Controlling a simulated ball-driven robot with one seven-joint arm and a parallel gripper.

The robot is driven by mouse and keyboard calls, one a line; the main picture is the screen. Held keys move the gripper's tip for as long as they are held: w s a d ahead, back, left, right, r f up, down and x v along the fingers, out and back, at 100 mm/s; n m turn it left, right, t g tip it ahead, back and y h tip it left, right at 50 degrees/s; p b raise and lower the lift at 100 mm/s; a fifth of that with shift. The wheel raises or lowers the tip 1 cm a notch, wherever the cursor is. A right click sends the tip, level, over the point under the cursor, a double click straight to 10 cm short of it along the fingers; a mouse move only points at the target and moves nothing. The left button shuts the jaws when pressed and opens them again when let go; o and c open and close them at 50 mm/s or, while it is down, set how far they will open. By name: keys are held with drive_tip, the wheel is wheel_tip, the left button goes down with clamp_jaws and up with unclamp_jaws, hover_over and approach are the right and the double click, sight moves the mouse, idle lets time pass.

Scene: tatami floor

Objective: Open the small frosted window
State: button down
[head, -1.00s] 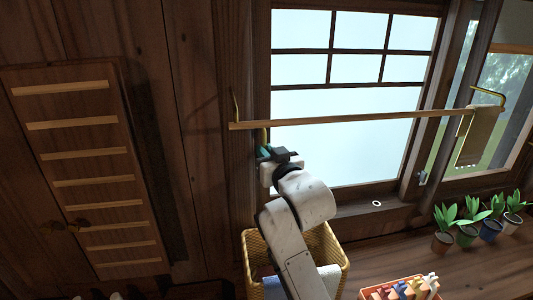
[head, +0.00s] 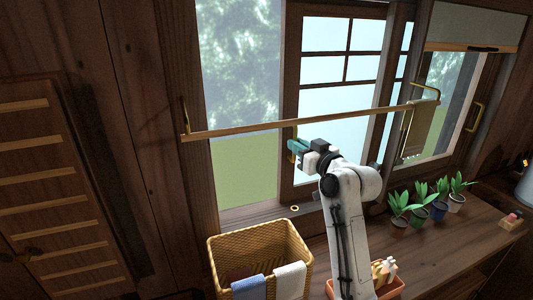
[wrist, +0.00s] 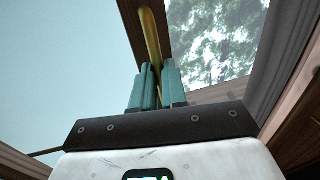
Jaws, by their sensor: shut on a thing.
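The frosted window (head: 334,100) is a dark wooden sash with pale panes and crossbars. It stands slid to the right, and a clear opening with trees and grass shows to its left in the head view. A brass handle (wrist: 149,38) runs up the sash's edge in the wrist view. My gripper (head: 293,146) is at the sash's left edge, with its teal fingers shut on the handle. The wrist view shows the fingers (wrist: 156,88) on both sides of the brass bar.
A wooden rail (head: 300,122) crosses in front of the window, above my gripper. Below are a wicker basket (head: 225,248) with towels and an orange box (head: 395,288). Several potted plants (head: 420,210) stand on the sill at right. A small ring (head: 294,208) lies on the sill.

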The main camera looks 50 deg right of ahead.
drive_tip(key=s+d+b, duration=0.1)
drive_tip(key=s+d, duration=0.3)
drive_tip(key=d, duration=0.3)
drive_tip(key=shift+s+b, duration=0.4)
drive_tip(key=shift+d, duration=0.1)
drive_tip(key=c, duration=1.4)
unclamp_jaws()
drive_tip(key=shift+c, duration=0.2)
drive_tip(key=b+v, duration=0.2)
drive_tip(key=v, duration=0.8)
drive_tip(key=shift+s, duration=0.4)
